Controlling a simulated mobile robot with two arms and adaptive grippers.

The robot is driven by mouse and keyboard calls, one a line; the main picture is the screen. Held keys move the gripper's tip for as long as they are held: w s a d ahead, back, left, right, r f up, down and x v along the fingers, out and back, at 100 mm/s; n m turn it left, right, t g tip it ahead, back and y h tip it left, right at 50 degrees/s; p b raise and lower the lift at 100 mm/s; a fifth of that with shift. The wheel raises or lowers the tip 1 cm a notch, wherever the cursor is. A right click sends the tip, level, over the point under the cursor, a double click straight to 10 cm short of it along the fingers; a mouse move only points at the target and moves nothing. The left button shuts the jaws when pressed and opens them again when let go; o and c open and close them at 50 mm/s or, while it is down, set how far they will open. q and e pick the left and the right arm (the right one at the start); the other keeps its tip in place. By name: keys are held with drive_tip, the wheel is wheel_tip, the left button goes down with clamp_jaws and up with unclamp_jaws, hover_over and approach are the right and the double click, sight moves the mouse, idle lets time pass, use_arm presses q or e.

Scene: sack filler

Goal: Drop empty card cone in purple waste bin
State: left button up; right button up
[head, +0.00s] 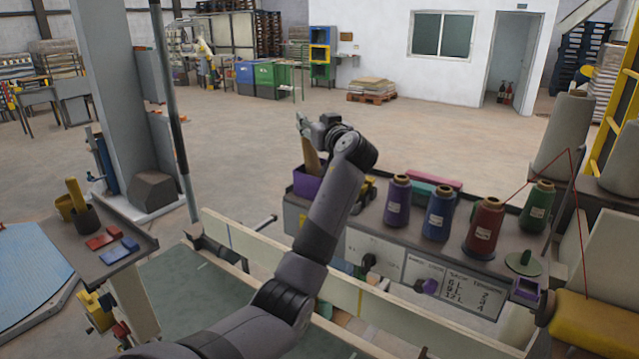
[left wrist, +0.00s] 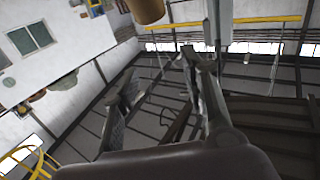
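The purple waste bin (head: 305,187) stands at the left end of the thread bench, partly behind my left forearm. A tan card cone (head: 311,157) is tilted just under my left gripper (head: 302,124), with its lower end at the bin's mouth. Whether it touches the bin is unclear. In the left wrist view the fingers of my left gripper (left wrist: 163,82) are spread with a gap and nothing between them. A brown round-ended piece (left wrist: 148,10), seemingly the cone, shows at the top edge, outside the fingers. My right gripper is out of view.
Purple (head: 397,203), blue (head: 439,214), red (head: 484,229) and green (head: 537,207) thread cones stand on the bench (head: 370,222). A pale board (head: 285,262) runs in front. A side tray (head: 110,235) with coloured blocks is at left. Open floor lies beyond.

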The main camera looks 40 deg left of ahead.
use_arm(q)
drive_tip(key=shift+o, duration=0.5)
drive_tip(key=v, duration=1.2)
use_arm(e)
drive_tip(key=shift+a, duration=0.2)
